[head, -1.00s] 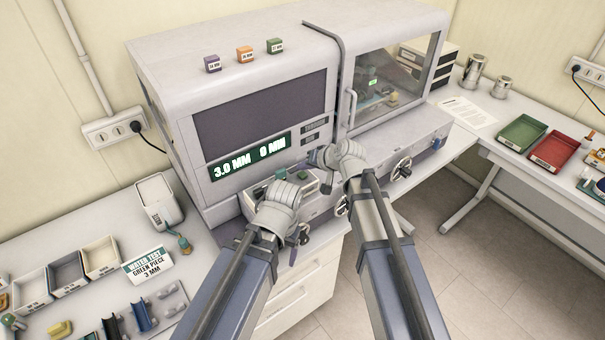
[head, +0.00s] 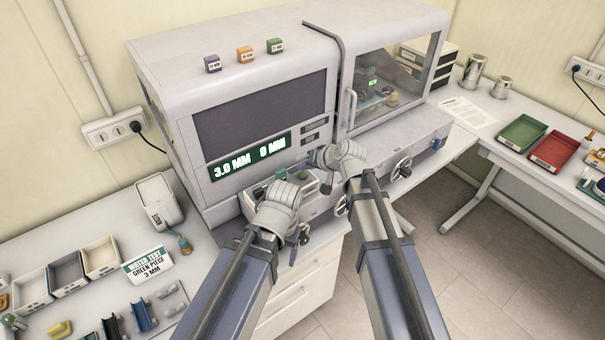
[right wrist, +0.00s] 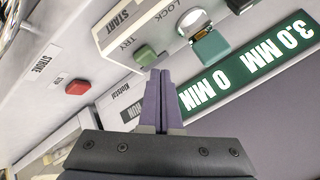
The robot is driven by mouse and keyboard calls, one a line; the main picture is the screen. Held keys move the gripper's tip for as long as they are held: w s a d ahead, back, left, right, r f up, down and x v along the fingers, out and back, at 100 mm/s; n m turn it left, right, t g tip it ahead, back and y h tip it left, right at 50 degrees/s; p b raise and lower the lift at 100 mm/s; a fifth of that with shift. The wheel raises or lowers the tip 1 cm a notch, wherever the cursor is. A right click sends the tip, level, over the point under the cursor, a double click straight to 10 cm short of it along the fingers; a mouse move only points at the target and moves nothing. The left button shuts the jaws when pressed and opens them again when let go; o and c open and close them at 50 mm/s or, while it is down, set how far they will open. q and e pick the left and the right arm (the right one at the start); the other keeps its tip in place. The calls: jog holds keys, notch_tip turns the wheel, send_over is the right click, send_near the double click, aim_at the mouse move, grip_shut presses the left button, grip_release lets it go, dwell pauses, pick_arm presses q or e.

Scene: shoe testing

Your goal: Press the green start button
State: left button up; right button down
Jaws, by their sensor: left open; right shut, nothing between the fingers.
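The green start button (right wrist: 145,54) sits on the pale panel of the testing machine, beside the word START, in the right wrist view. My right gripper (right wrist: 159,74) is shut and empty, its purple fingertips close to the button's edge. I cannot tell whether they touch it. In the head view the right gripper (head: 317,156) is in front of the machine, right of the display. My left gripper (head: 301,236) is open and empty, lower down by the machine's front; its wrist partly covers the panel.
A red button (right wrist: 77,88) and a green lock piece (right wrist: 208,46) flank the green button. The lit display (head: 250,158) shows 3.0 MM. A glass-windowed chamber (head: 390,80) is at the right. Trays (head: 65,272) and a water test card (head: 148,265) lie on the left table.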

aim_at(304, 176)
jog(key=shift+f, duration=0.1)
jog(key=shift+f+b, duration=0.35)
jog(key=shift+b, duration=0.05)
jog(key=shift+f+b, duration=0.5)
jog(key=shift+b, duration=0.05)
dwell(0.8)
jog(key=shift+r, duration=0.1)
jog(key=shift+r+p, duration=0.85)
jog(key=shift+p, duration=0.15)
notch_tip(304, 176, up, 5)
jog(key=p, duration=0.5)
jog(key=shift+r, duration=0.1)
